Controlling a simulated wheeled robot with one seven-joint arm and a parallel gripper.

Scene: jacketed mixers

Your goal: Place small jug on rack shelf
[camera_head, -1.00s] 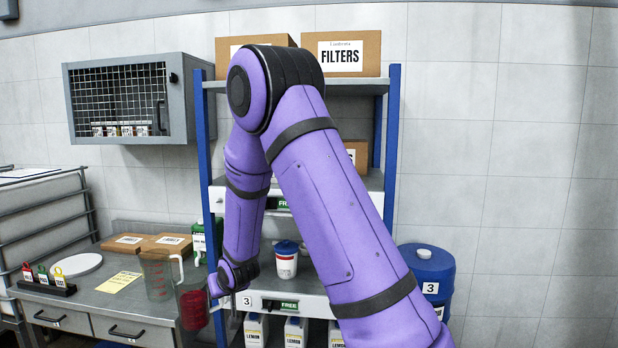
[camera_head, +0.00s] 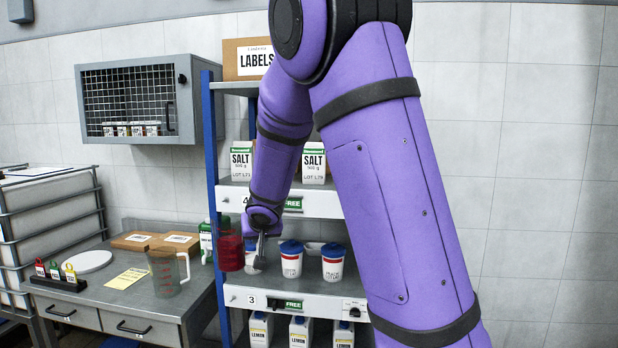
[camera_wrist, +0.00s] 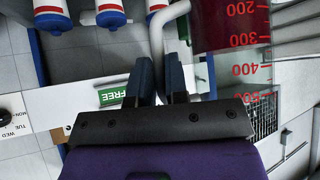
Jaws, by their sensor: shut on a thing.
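My gripper (camera_head: 258,250) is shut on the handle of the small jug (camera_head: 230,251), a clear jug with red contents. It holds the jug up in front of the rack's left blue post, just above the level of the shelf marked 3. In the wrist view, the fingers (camera_wrist: 161,84) close on the pale handle, and the jug (camera_wrist: 230,30) with its red scale fills the upper right. The rack's shelf 3 (camera_head: 325,304) has a green FREE label and carries white jars with blue lids. Shelf 4 (camera_head: 322,204), above, also has a FREE label. My arm hides part of the rack.
A larger clear jug (camera_head: 168,272) stands on the grey bench (camera_head: 125,300) at left. Salt cartons (camera_head: 313,165) stand on shelf 4. A jar (camera_head: 291,260) stands near the held jug. Lemon cartons (camera_head: 299,331) are below. A mesh cabinet (camera_head: 130,103) hangs on the wall.

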